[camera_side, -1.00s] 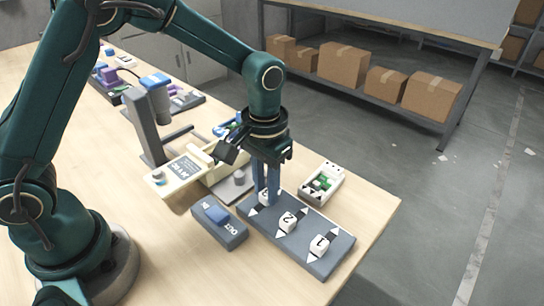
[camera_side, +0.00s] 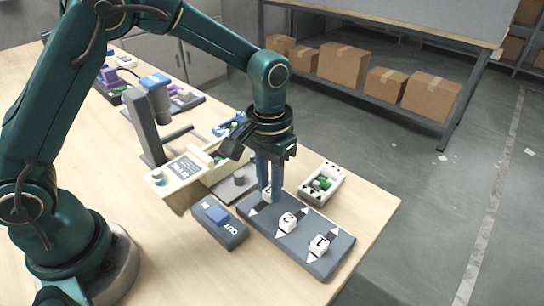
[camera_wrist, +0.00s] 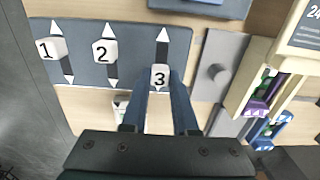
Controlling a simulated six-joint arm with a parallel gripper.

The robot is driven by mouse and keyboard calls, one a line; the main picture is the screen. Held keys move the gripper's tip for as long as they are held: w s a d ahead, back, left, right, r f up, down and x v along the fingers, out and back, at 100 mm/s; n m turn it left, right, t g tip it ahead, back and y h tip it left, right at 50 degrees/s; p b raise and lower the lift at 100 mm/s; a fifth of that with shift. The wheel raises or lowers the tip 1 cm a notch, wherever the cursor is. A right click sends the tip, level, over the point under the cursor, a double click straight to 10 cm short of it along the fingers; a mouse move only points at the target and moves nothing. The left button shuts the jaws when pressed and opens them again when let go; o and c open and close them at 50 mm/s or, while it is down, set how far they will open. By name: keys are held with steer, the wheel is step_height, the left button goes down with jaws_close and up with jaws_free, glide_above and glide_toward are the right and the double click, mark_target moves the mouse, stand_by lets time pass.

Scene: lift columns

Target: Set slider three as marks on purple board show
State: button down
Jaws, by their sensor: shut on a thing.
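Slider three is a white block marked 3 (camera_wrist: 160,76) on a slate-blue panel (camera_wrist: 205,40). My gripper (camera_wrist: 160,84) is shut on it, with the blue fingers on either side. In the side view, my gripper (camera_side: 269,188) stands upright over the panel's far left end (camera_side: 313,270) and hides most of the block. The block sits near one end of its track, close to the lower white arrowhead in the wrist view. White blocks 2 (camera_side: 287,222) and 1 (camera_side: 320,245) sit on their own tracks. I cannot make out a purple board with readable marks.
A grey IN/OUT box with a blue knob (camera_side: 218,213) lies in front left. An open white tray of small parts (camera_side: 322,184) stands behind the panel. A cream box with a dark lettered plate (camera_side: 186,167) and a grey stand (camera_side: 148,130) are left.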

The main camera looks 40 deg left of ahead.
steer(key=shift+w+r, duration=0.1)
steer(key=shift+w, duration=0.6)
steer(key=c, duration=0.7)
jaws_free()
steer(key=shift+s, duration=0.1)
steer(key=shift+r, duration=2.5)
steer(key=shift+a, duration=0.1)
